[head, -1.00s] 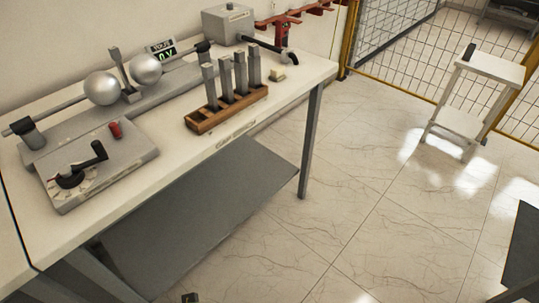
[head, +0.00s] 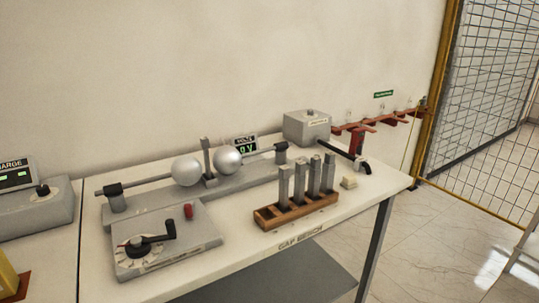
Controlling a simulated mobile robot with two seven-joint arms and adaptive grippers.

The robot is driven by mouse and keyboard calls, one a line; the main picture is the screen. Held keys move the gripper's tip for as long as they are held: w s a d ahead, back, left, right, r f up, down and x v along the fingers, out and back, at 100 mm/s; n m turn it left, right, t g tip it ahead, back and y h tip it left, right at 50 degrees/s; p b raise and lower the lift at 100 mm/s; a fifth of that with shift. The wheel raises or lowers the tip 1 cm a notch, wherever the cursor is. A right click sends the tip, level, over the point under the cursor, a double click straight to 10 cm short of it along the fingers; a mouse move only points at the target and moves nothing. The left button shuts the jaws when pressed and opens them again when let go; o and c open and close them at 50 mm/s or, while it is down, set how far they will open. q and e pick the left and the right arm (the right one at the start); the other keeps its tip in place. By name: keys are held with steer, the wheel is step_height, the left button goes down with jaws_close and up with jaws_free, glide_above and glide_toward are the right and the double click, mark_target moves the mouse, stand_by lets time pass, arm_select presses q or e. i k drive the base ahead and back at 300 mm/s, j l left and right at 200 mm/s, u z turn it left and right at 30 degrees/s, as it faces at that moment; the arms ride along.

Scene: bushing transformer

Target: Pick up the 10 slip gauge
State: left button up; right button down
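Several grey slip gauges (head: 314,174) stand upright in a row in a wooden block (head: 297,210) near the front of the gap bench (head: 240,255). They look alike from here, and no number can be read on them, so I cannot tell which is the 10 gauge. Neither of my grippers is in the head view.
Behind the block stands a sphere gap with two metal spheres (head: 227,160) and a display reading 0 V (head: 246,147). A dial box (head: 166,238) sits at front left, a grey box (head: 307,127) at back right. A yellow-framed mesh fence (head: 490,100) stands right.

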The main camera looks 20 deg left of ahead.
mark_target(204, 140)
steer(key=i+l+u, duration=0.2)
steer(key=i+l, duration=0.4)
steer(key=i+l+u, duration=0.2)
steer(key=i+l, duration=0.4)
